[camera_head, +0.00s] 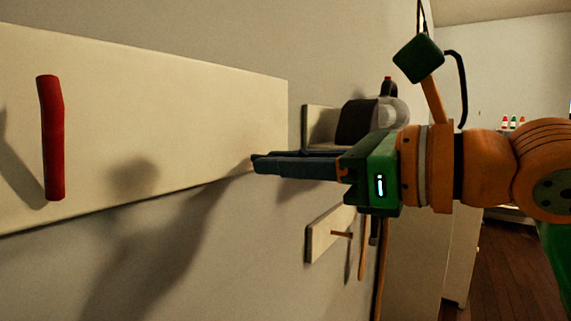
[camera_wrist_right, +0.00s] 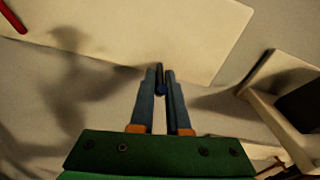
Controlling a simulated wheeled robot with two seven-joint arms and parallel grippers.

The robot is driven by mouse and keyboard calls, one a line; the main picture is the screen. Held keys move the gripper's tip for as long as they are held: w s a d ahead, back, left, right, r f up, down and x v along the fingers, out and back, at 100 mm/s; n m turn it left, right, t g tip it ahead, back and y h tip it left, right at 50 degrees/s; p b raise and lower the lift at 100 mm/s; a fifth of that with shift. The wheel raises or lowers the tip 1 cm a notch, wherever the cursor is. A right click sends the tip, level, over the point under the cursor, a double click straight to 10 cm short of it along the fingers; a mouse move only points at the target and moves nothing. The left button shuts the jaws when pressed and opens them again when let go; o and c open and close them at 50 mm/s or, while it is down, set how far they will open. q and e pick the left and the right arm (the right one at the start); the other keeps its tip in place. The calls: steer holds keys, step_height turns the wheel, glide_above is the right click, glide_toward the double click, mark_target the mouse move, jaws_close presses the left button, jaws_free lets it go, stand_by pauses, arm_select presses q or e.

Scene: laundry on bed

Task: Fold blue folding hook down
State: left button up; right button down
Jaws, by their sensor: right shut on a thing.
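My right gripper (camera_head: 256,163) reaches in from the right of the head view, its dark fingers level at the lower right end of a cream wall board (camera_head: 190,100). In the right wrist view, the fingers (camera_wrist_right: 159,70) are close together on a small dark blue piece, the blue folding hook (camera_wrist_right: 161,89). Only a little of the hook shows between the fingers, so its angle cannot be told. In the head view the fingers hide it. My left gripper is in neither view.
A red hook (camera_head: 51,138) stands upright on the board at the left. Beyond my gripper are a wall shelf holding a dark and grey appliance (camera_head: 358,122) and a lower peg board (camera_head: 325,236) with hanging handles. Bare wall lies below the cream board.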

steer(key=c, duration=0.9)
jaws_free()
steer(key=shift+a+r, duration=0.1)
steer(key=shift+s+d, duration=0.15)
steer(key=shift+d, duration=0.15)
steer(key=b+v, duration=0.1)
steer(key=v, duration=0.5)
steer(key=shift+s+d, duration=0.15)
steer(key=shift+s, duration=0.05)
